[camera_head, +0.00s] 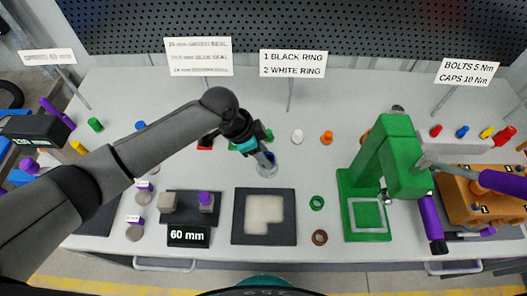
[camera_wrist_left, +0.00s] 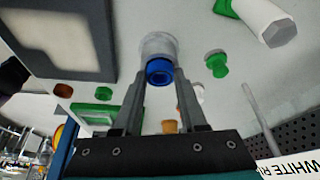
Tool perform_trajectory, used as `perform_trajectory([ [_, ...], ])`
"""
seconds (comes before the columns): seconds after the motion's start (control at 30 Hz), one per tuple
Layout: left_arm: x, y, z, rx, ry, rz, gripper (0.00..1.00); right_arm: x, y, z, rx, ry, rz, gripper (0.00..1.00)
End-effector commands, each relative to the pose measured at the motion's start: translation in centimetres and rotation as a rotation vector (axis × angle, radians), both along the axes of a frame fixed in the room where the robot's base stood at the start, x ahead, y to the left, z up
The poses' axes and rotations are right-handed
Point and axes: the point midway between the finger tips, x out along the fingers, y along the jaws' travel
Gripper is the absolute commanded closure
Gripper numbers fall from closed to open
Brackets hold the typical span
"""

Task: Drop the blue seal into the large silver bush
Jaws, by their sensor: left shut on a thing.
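The blue seal (camera_wrist_left: 160,70) is between the fingertips of my left gripper (camera_wrist_left: 160,78) in the left wrist view. My left gripper (camera_head: 264,153), shut on the seal, also shows in the head view, reaching in from the left to the middle of the table. The large silver bush (camera_head: 267,170) stands on the table right at the fingertips. In the left wrist view the bush (camera_wrist_left: 158,44) lies just beyond the seal, lined up with it. I cannot tell whether the seal touches the bush. My right gripper is not in view.
A green press (camera_head: 388,155) stands to the right. A dark tray with a pale recess (camera_head: 237,216) lies in front of the bush. A white piece (camera_head: 297,136) and an orange piece (camera_head: 327,137) stand behind, right. Green (camera_head: 317,202) and brown (camera_head: 320,237) rings lie nearby.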

Motion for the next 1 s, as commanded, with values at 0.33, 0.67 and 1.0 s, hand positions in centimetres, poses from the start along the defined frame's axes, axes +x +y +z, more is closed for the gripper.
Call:
perform_trajectory([
  [0.33,-0.03,-0.01,0.02,0.0,0.001,0.001,1.0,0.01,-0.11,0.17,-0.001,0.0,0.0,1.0],
  [0.67,-0.04,-0.01,0.04,0.0,0.001,0.001,1.0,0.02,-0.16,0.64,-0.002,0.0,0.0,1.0],
  [1.0,-0.04,0.0,-0.02,0.0,0.001,0.0,0.49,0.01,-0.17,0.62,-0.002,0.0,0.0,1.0],
])
